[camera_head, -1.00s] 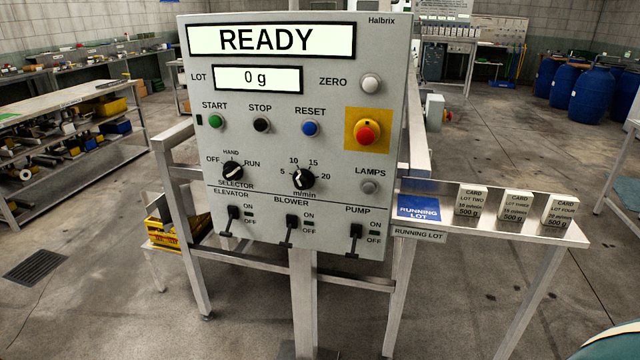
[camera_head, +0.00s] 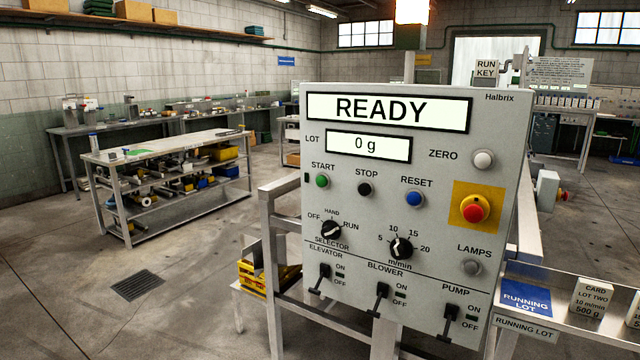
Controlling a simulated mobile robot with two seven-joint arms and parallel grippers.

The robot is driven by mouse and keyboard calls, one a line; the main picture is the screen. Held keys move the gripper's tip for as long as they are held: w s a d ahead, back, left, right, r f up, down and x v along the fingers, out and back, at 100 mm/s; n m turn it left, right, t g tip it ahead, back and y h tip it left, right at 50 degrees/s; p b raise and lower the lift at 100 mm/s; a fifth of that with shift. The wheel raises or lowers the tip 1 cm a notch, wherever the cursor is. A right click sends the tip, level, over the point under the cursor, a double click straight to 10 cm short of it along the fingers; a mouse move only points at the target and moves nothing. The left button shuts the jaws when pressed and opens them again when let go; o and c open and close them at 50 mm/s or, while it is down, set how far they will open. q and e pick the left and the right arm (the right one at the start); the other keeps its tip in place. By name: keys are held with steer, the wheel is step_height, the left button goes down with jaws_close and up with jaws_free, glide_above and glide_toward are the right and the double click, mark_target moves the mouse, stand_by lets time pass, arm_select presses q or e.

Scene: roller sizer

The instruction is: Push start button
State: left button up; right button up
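The green START button (camera_head: 322,181) sits at the upper left of the grey control panel (camera_head: 430,200), under its label. The black STOP button (camera_head: 364,189) and blue RESET button (camera_head: 413,198) are to its right. The display (camera_head: 389,111) reads READY and the lot display (camera_head: 368,146) reads 0 g. The selector knob (camera_head: 331,230) sits below START, among OFF, HAND and RUN. The m/min knob (camera_head: 401,247) is to its right. Neither of my grippers is in view.
A red emergency button (camera_head: 474,208) on a yellow plate is at the panel's right. Three levers line the panel's bottom. A shelf with a blue RUNNING LOT card (camera_head: 526,298) juts out at lower right. A workbench (camera_head: 160,146) stands at left, with open floor before it.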

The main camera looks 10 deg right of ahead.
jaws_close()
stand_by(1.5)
